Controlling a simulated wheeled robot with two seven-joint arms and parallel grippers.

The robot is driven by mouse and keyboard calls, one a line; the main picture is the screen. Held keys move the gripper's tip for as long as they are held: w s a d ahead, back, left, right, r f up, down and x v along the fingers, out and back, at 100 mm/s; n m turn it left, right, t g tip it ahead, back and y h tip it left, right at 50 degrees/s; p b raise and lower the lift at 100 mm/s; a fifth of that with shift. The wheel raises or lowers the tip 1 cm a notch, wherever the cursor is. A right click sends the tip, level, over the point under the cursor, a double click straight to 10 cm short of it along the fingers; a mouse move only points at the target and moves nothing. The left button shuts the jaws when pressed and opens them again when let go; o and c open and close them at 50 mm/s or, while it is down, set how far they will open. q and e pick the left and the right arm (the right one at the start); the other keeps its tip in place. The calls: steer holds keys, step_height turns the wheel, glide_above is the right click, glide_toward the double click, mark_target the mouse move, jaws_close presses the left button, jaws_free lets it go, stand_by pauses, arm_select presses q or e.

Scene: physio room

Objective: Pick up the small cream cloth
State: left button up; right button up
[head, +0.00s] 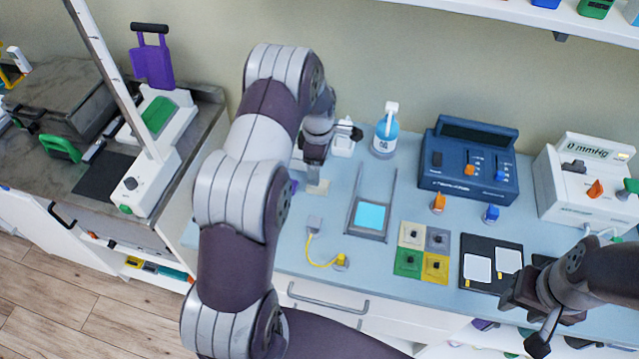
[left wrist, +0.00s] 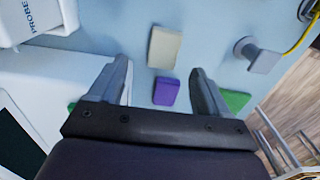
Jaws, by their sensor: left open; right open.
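The small cream cloth (head: 319,187) lies flat on the light blue worktop, beside my left forearm in the head view. In the left wrist view the cream cloth (left wrist: 164,47) is a pale rectangle just beyond the fingertips, roughly centred between them. My left gripper (head: 314,163) points down close to the cloth; in its wrist view the left gripper (left wrist: 160,70) has its fingers apart with nothing held between them. Whether the fingertips touch the worktop cannot be told. My right gripper (head: 532,322) is open and empty at the lower right, away from the cloth.
A purple block (left wrist: 166,91) and a green piece (left wrist: 237,101) lie near the cloth. A grey connector (head: 314,224) with a yellow cable is in front. A spray bottle (head: 385,132), a framed cyan pad (head: 370,215) and a blue device (head: 468,160) stand to the right.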

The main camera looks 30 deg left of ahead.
arm_select(q)
steer(key=shift+d+f, duration=0.2)
steer(key=shift+f, duration=0.2)
steer(key=f+p, duration=0.2)
steer(key=shift+s+f, duration=0.35)
steer(key=shift+s, duration=0.05)
steer(key=shift+a+f, duration=0.2)
steer(key=shift+f, duration=1.05)
steer(key=shift+w+f, duration=0.1)
steer(key=shift+w, duration=0.05)
steer(key=shift+d, duration=0.1)
steer(key=shift+c, duration=1.2)
steer(key=c, duration=1)
